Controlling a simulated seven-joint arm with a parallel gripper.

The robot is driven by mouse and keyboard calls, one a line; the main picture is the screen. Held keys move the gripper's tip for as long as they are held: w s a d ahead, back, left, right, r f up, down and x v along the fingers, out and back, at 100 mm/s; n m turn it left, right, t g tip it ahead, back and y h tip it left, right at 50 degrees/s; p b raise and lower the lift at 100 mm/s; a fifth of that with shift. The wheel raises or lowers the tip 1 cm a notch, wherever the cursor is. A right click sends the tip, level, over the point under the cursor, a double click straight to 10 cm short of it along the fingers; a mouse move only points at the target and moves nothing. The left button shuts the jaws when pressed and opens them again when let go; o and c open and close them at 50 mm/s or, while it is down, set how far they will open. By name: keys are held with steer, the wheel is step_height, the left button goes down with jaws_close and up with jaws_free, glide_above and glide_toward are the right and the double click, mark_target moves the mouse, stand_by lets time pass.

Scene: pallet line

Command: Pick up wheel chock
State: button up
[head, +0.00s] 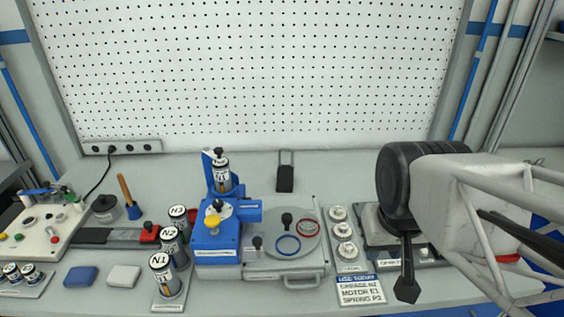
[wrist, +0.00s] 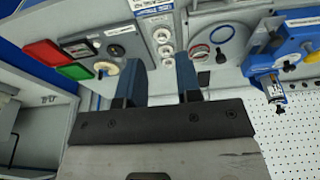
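I cannot pick out a wheel chock with certainty in either view. A small black piece with an upright loop handle (head: 285,178) stands at the back of the bench, but I cannot tell what it is. My gripper (head: 407,285) hangs over the right part of the bench, its dark fingers pointing down in the head view. In the wrist view my gripper (wrist: 160,85) has two blue-grey fingers spread apart, with nothing held between them. My arm hides part of the bench's right end in the head view.
A blue machine (head: 217,235) stands mid-bench beside a grey round-plate fixture (head: 258,262). Labelled canisters (head: 162,275), a blue block (head: 82,276) and a white block (head: 124,274) are left. A sign (head: 360,290) lies at the front. Red (wrist: 43,53) and green (wrist: 75,71) squares sit near my gripper.

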steer(key=shift+o, duration=0.4)
steer(key=w+a+f+m+y, duration=0.1)
steer(key=w+a+m+y, duration=0.25)
steer(key=w, duration=0.55)
steer(key=w+a+f+m+y, duration=0.1)
steer(key=w+a+m+y, duration=0.1)
steer(key=w+m, duration=0.5)
steer(key=w+a+f+m+y, duration=0.1)
steer(key=w+a+m+y, duration=0.15)
steer(key=w, duration=0.85)
steer(key=w+d+f+m+t+y, duration=0.1)
steer(key=w+f+m, duration=0.3)
steer(key=w, duration=0.4)
steer(key=w+d+f+m+t, duration=0.1)
steer(key=w+f+m+t, duration=0.2)
steer(key=w, duration=0.5)
steer(key=w+d+f+m+t+y, duration=0.1)
steer(key=w+f+m+t, duration=0.1)
steer(key=w+f+m, duration=0.3)
steer(key=w, duration=0.3)
steer(key=shift+m+y, duration=0.3)
steer(key=shift+m, duration=0.1)
steer(key=x, duration=0.2)
steer(key=shift+w+a, duration=0.2)
steer(key=shift+a, duration=0.05)
